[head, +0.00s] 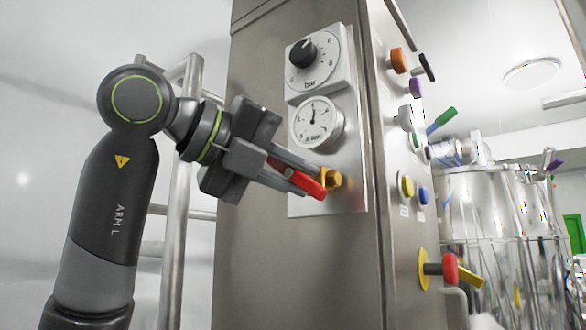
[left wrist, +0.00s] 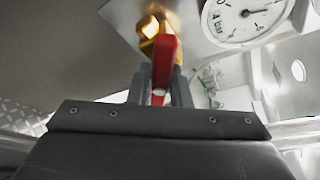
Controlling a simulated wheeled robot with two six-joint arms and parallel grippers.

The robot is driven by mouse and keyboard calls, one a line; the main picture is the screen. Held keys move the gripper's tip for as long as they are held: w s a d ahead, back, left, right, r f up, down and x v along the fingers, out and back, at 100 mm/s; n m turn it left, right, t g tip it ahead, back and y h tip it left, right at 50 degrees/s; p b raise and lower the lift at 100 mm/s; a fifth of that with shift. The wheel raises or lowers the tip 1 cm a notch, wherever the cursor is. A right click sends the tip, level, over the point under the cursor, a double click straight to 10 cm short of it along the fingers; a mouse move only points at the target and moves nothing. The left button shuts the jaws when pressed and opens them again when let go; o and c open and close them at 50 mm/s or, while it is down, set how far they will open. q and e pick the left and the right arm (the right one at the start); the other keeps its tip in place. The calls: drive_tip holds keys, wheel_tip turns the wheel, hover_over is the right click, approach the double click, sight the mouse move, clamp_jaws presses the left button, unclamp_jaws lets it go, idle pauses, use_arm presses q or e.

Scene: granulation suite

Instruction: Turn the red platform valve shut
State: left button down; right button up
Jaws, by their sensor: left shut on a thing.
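The red valve handle (head: 311,186) sits on a brass valve body (head: 331,180) at the lower part of a metal plate on the steel column. In the head view the handle points to the left and slightly up from the brass body. My left gripper (head: 300,178) is shut on the red handle, with one finger on each side of it. In the left wrist view the red handle (left wrist: 165,62) runs from the brass body (left wrist: 156,38) down between the fingers (left wrist: 160,85). My right gripper is not in view.
A pressure gauge (head: 317,122) and a black knob (head: 303,53) on a dial sit above the valve on the steel column (head: 262,240). The column's right face carries several coloured buttons and a red-and-yellow switch (head: 450,268). Metal railing (head: 176,230) stands behind my left arm.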

use_arm(q)
drive_tip(key=m+y+p, duration=0.1)
drive_tip(key=m+y, duration=0.1)
drive_tip(key=m, duration=0.1)
drive_tip(key=shift+f+m+t+y, duration=0.1)
drive_tip(key=shift+m+t+y, duration=0.45)
drive_tip(key=shift+m, duration=0.45)
drive_tip(key=shift+f+m+y+b, duration=0.1)
drive_tip(key=shift+m+y+b, duration=0.35)
drive_tip(key=shift+m+b, duration=0.2)
drive_tip(key=shift+m+t+y+b, duration=0.35)
drive_tip(key=shift+m+b, duration=0.1)
drive_tip(key=shift+m, duration=0.1)
drive_tip(key=c, duration=1.3)
unclamp_jaws()
